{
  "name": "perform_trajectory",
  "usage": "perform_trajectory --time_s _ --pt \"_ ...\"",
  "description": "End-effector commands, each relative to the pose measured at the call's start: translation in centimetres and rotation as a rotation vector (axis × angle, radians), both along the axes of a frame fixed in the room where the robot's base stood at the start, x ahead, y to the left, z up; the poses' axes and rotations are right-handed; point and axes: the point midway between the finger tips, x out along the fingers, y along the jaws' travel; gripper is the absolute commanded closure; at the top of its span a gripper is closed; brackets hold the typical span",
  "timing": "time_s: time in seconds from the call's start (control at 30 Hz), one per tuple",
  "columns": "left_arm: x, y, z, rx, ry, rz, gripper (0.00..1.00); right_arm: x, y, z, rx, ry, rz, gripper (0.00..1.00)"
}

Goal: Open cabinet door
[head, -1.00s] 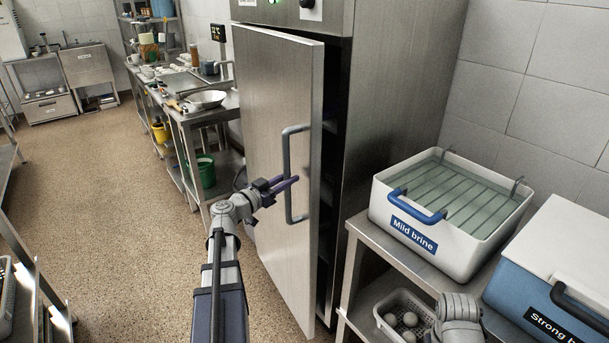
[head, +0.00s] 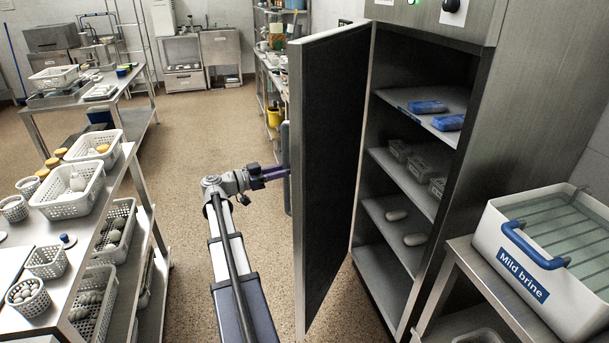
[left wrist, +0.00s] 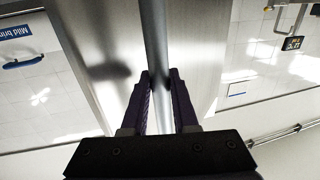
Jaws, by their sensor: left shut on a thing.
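The steel cabinet door (head: 330,160) stands wide open in the head view, swung out to the left with its dark inner side showing. The cabinet (head: 425,190) behind it shows its shelves. My left gripper (head: 276,173) reaches the handle from the left. In the left wrist view the gripper (left wrist: 160,95) has its purple fingers shut on the handle (left wrist: 154,40), one on each side of the bar. My right gripper is not in view.
Blue packs (head: 428,107), small trays and pale oval items rest on the cabinet shelves. A "Mild brine" tub (head: 530,262) stands on a steel table at right. A table with white perforated baskets (head: 70,190) is at left. Floor between is free.

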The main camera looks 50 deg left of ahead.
Motion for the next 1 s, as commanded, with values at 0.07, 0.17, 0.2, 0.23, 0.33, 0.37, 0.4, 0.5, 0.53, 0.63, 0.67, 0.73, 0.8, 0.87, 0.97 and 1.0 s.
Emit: perform_trajectory --time_s 0.07,0.17,0.2,0.23,0.33,0.37,0.4,0.5,0.53,0.63,0.67,0.73,0.8,0.87,0.97,1.0 --pt "-0.12 1.07 0.07 -0.001 -0.003 0.003 1.0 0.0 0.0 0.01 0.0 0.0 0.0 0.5" --pt "-0.33 1.55 0.08 -0.001 -0.003 0.003 1.0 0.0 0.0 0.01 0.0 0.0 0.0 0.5" --pt "-0.38 1.64 0.08 -0.001 -0.003 0.003 1.0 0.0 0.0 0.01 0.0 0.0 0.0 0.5" --pt "-0.41 1.69 0.08 -0.001 -0.003 0.003 1.0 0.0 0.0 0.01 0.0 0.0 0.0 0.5" --pt "-0.43 1.74 0.08 -0.001 -0.003 0.002 1.0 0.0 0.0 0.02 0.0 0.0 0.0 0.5" --pt "-0.42 1.72 0.08 -0.001 -0.003 0.002 1.0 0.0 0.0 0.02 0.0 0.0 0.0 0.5" --pt "-0.43 1.71 0.08 -0.001 -0.003 0.002 1.0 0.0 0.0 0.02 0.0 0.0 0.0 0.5" --pt "-0.4 1.69 0.09 -0.001 -0.003 0.002 1.0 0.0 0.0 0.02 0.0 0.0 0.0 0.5" --pt "-0.4 1.68 0.09 -0.001 -0.003 0.002 1.0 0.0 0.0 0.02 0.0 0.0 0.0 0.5" --pt "-0.38 1.66 0.09 -0.001 -0.003 0.001 0.69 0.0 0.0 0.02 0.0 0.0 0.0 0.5" --pt "-0.38 1.66 0.09 -0.001 -0.003 0.001 0.66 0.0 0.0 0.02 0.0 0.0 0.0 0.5" --pt "-0.4 1.64 0.07 -0.001 -0.003 0.001 0.58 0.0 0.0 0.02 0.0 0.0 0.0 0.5" --pt "-0.42 1.62 0.06 0.0 -0.002 0.001 0.5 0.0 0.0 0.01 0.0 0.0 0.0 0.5" --pt "-0.44 1.62 0.05 0.0 -0.002 0.001 0.44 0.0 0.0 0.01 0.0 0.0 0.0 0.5" --pt "-0.46 1.6 0.04 0.0 -0.002 0.0 0.43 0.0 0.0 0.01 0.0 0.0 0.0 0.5" --pt "-0.47 1.59 0.04 0.0 -0.001 0.0 0.43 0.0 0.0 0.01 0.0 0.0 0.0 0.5"
